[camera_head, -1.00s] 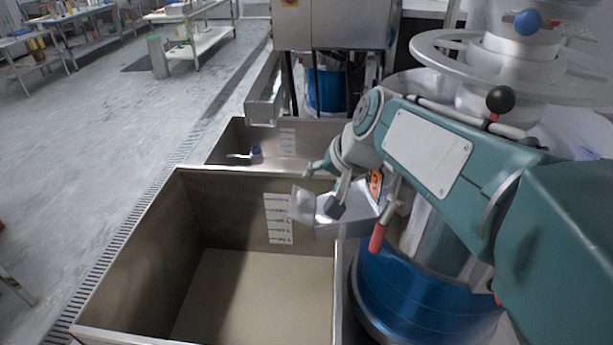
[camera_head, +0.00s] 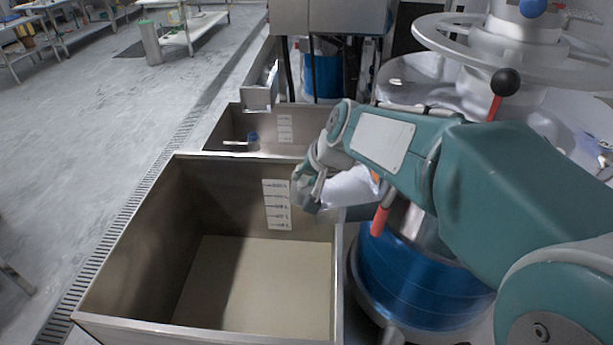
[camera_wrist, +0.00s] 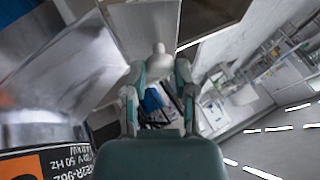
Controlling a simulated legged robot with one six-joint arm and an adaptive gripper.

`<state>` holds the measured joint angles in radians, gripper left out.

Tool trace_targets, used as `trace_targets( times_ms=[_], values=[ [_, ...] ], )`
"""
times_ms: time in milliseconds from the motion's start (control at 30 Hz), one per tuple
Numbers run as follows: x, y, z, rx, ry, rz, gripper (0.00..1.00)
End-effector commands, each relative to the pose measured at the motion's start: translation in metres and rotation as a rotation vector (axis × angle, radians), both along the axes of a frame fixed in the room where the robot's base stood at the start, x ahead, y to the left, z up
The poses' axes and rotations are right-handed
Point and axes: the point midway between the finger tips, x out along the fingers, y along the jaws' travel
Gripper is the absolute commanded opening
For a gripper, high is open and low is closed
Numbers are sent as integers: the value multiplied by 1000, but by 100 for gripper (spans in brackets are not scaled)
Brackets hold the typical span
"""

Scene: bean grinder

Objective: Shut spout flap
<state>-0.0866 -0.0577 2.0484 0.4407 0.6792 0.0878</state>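The metal spout (camera_head: 350,193) juts left from the grinder on the right, above a blue drum (camera_head: 410,275), towards the large steel bin. My gripper (camera_head: 306,203) is at the spout's left end, pointing down, and hides much of that end. The flap is not clearly visible in the head view. In the wrist view, a pale metal plate (camera_wrist: 148,25), possibly the flap, lies just beyond my fingers. The fingers are apart, with a small whitish knob (camera_wrist: 160,58) showing between them. I cannot tell whether they touch it or the plate.
The large steel bin (camera_head: 130,225) with a volume scale stands open below and left of my gripper. A second bin (camera_head: 225,125) and another chute (camera_head: 260,97) are behind it. A red-handled lever (camera_head: 380,218) is close to the spout. Open floor lies left.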

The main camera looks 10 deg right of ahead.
Motion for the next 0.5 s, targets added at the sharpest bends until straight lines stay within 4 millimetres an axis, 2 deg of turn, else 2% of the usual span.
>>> trace_targets(
  times_ms=[500],
  values=[
    [-1,5,-4,-75,22,5,0]
  ],
)
